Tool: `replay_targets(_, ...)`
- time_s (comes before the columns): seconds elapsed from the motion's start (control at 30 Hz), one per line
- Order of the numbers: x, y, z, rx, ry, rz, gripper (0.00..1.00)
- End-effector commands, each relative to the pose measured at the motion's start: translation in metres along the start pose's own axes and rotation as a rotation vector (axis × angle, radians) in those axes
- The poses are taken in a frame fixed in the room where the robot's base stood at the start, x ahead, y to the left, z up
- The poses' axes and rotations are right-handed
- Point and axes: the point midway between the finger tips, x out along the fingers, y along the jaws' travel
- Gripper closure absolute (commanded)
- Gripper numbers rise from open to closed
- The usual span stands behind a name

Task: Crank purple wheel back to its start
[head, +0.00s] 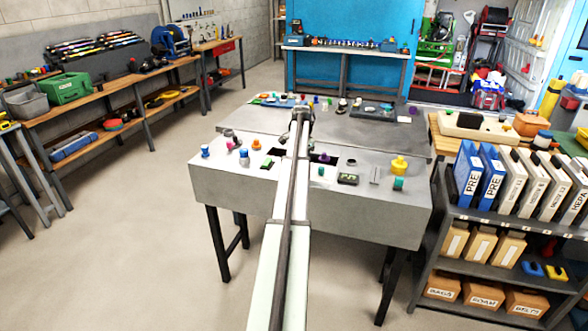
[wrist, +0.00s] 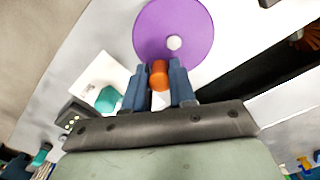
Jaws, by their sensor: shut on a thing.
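The purple wheel (wrist: 188,22) is a flat round disc at the top of the wrist view, with a pale round hub (wrist: 174,43) in it. An orange handle knob (wrist: 158,80) stands at the wheel's near edge. My gripper (wrist: 159,72) has its two dark blue fingers on either side of this knob and is shut on it. In the head view my arm reaches over the grey bench, and my gripper (head: 302,113) is small there. I cannot surely make out the wheel in that view, and the arm hides part of the bench.
A teal knob (wrist: 107,99) on a white plate and a dark box with small lights (wrist: 74,118) lie left of the fingers. A long dark opening (wrist: 245,72) is to the right. The grey bench (head: 225,175) carries several knobs, including a yellow one (head: 399,165).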

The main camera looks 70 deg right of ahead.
Motion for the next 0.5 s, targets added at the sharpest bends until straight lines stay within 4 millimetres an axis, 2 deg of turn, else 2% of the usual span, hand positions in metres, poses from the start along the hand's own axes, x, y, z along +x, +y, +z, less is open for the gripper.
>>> replay_targets(0.03,0.0003,0.0049,-0.0005,0.003,0.005,0.004,0.92)
replay_targets(0.5,0.0018,0.0102,0.0050,0.003,0.003,0.006,0.92)
